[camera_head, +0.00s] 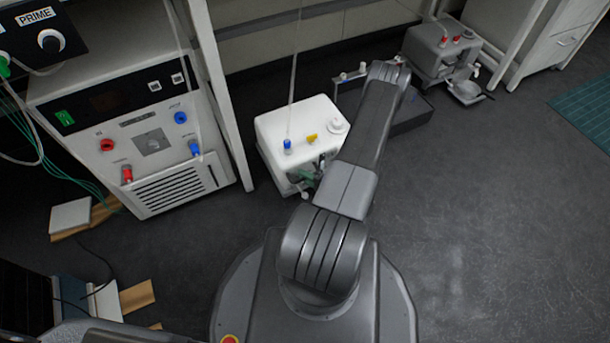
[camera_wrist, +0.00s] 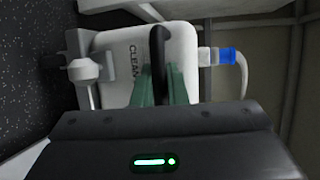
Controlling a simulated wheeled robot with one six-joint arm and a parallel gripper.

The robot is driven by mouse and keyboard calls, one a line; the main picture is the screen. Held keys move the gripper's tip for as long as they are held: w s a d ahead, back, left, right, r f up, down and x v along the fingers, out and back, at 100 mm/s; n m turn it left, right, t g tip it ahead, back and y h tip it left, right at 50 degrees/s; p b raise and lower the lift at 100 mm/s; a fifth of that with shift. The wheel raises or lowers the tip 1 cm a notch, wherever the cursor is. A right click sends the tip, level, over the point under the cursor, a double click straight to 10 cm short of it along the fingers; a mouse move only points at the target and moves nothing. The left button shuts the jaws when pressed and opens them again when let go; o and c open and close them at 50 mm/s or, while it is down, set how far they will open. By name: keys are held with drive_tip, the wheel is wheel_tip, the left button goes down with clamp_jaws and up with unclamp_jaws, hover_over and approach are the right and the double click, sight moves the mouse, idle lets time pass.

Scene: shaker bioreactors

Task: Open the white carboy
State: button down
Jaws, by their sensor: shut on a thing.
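The white carboy (camera_head: 290,128) stands on the floor, with a blue fitting (camera_head: 287,144) and a yellow part (camera_head: 311,138) on top. In the wrist view the carboy (camera_wrist: 120,50) appears turned sideways, with "CLEAN" lettering, a white spigot (camera_wrist: 84,71) at left and the blue fitting (camera_wrist: 228,56) at right. My gripper (camera_wrist: 156,85) has green fingers shut on a black curved handle (camera_wrist: 159,45) in front of the carboy's face. How the handle joins the carboy is hidden. In the head view my arm partly covers the gripper (camera_head: 308,174) at the carboy's near side.
A pump cabinet (camera_head: 140,130) stands close at left, beside a white upright post (camera_head: 222,90). A dark tray (camera_head: 412,112) lies behind my arm. A grey carboy (camera_head: 440,55) stands at the back right.

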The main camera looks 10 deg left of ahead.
drive_tip(key=c, duration=1.5)
unclamp_jaws()
drive_tip(key=shift+o, duration=0.2)
drive_tip(key=shift+d, duration=0.15)
drive_tip(key=p+v, duration=0.3)
drive_tip(key=v, duration=1)
drive_tip(key=shift+s+d, duration=0.15)
drive_tip(key=shift+d, duration=0.1)
drive_tip(key=shift+a, duration=0.15)
drive_tip(key=b+x, duration=0.2)
drive_tip(key=x, duration=0.9)
drive_tip(key=shift+w+a, duration=0.2)
drive_tip(key=shift+w, duration=0.05)
drive_tip(key=shift+d, duration=0.1)
